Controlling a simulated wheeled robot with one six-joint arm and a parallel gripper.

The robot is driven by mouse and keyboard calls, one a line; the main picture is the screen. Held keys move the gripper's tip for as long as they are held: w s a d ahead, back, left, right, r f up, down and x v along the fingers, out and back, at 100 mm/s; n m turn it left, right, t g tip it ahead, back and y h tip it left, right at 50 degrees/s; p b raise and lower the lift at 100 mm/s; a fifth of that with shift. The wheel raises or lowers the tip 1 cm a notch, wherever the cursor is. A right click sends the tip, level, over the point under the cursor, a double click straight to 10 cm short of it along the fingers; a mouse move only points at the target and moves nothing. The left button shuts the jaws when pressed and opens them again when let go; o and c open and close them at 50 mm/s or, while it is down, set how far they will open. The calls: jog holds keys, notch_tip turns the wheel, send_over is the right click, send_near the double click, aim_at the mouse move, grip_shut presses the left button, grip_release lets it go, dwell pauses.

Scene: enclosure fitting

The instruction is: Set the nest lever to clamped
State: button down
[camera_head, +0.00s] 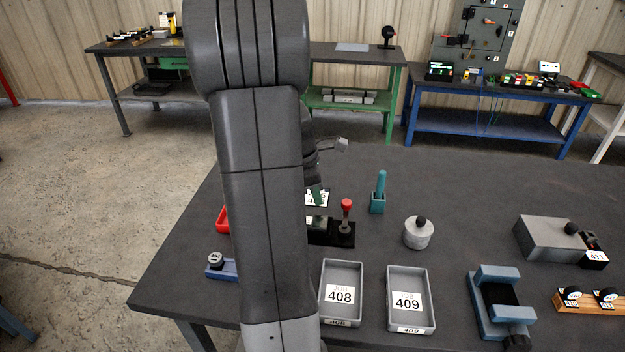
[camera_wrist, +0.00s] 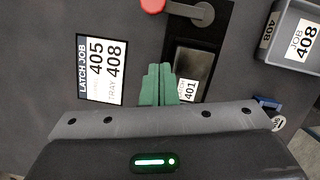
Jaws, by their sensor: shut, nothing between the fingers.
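The nest is a black fixture (camera_head: 344,240) on the dark table, partly hidden behind my arm in the head view. It carries a lever with a red knob (camera_head: 346,203). In the wrist view, the red knob (camera_wrist: 152,5) is cut by the top edge, and the grey lever arm (camera_wrist: 184,10) runs from it rightward to a round pivot. Below is the nest's square grey part (camera_wrist: 193,60) with a 401 label. My gripper (camera_wrist: 160,70) has green fingers, closed together and empty, just left of the square part and below the lever. Whether the fingers touch anything is unclear.
A card reading LATCH JOB 405, TRAY 408 (camera_wrist: 101,70) lies left of the fingers. Grey trays 408 (camera_head: 341,270) and 409 (camera_head: 407,280) stand in front of the nest. A teal upright handle (camera_head: 379,192) and a round grey lidded piece (camera_head: 418,235) stand to its right.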

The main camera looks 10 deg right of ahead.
aim_at(345, 217)
jog(key=shift+x, duration=1.15)
jog(key=d, duration=0.2)
jog(key=shift+d+r+p, duration=0.2)
jog(key=shift+d+p, duration=0.05)
jog(key=shift+p, duration=0.05)
jog(key=shift+d, duration=0.7)
